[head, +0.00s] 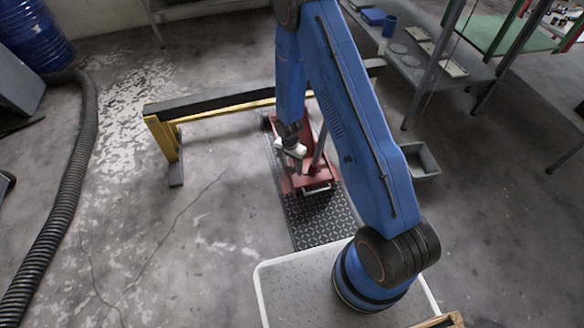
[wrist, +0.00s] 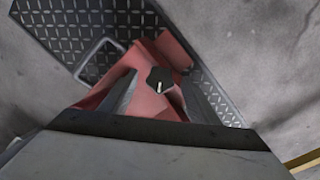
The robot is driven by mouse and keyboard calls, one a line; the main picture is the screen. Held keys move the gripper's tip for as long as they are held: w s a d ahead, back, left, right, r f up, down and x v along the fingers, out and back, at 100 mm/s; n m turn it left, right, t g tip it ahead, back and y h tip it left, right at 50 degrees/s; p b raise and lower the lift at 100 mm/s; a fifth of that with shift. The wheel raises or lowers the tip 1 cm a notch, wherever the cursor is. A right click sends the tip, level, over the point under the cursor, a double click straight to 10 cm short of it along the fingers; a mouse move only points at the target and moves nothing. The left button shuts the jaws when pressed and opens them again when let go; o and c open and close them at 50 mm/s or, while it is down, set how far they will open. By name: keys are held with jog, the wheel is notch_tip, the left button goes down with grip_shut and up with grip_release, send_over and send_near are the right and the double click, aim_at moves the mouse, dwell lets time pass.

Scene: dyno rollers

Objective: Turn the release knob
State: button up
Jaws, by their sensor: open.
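The release knob (wrist: 158,80) is a small dark, many-sided knob with a pale line mark, on the red floor jack (wrist: 170,50). The jack (head: 322,178) also shows in the head view, low on a dark tread plate, but my arm partly covers it and I cannot make out the knob there. My gripper (head: 298,168) is over the jack, pointing down. In the wrist view its grey fingers are apart, one on each side of the knob. I cannot tell whether they touch it.
A yellow and black barrier (head: 164,138) stands behind and left of the jack. A grey bin (head: 424,176) and a metal workbench (head: 412,68) are at the right. A black corrugated hose (head: 62,200) lies at the left.

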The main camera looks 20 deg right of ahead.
jog(key=shift+f, duration=0.35)
jog(key=c, duration=1.1)
jog(key=shift+o, duration=0.2)
